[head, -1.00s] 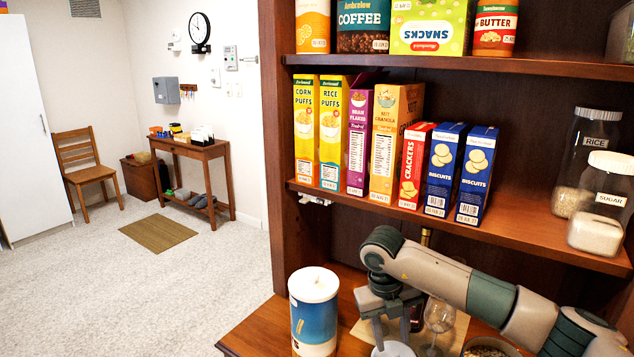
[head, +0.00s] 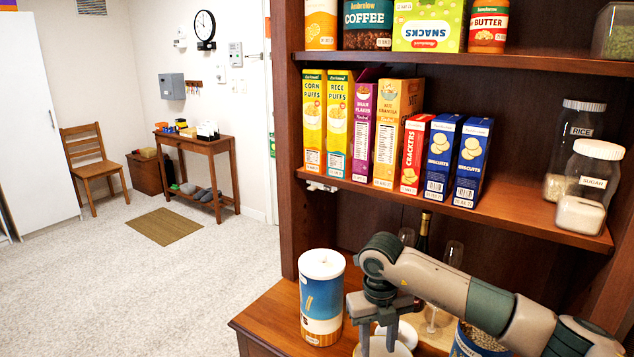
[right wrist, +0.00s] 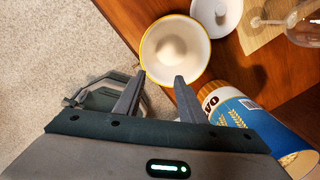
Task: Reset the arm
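My right arm comes in from the right in the head view, in front of the shelf, with its gripper (head: 384,338) pointing down over the counter. The right wrist view shows the gripper (right wrist: 156,98) with its two fingers apart and nothing between them. A white bowl with a yellow rim (right wrist: 150,52) lies beyond the fingertips in that view. It is partly hidden behind the gripper in the head view. A blue-labelled canister (head: 321,298) stands upright just left of the gripper. My left gripper does not show in the head view.
A blue canister (head: 470,345) of cereal, a bottle (head: 422,232) and glasses stand near my right arm. Above it, the shelf holds cereal boxes (head: 313,122), cracker and biscuit boxes, a rice jar (head: 560,180) and a sugar jar (head: 583,215). Open floor (head: 150,285) lies to the left.

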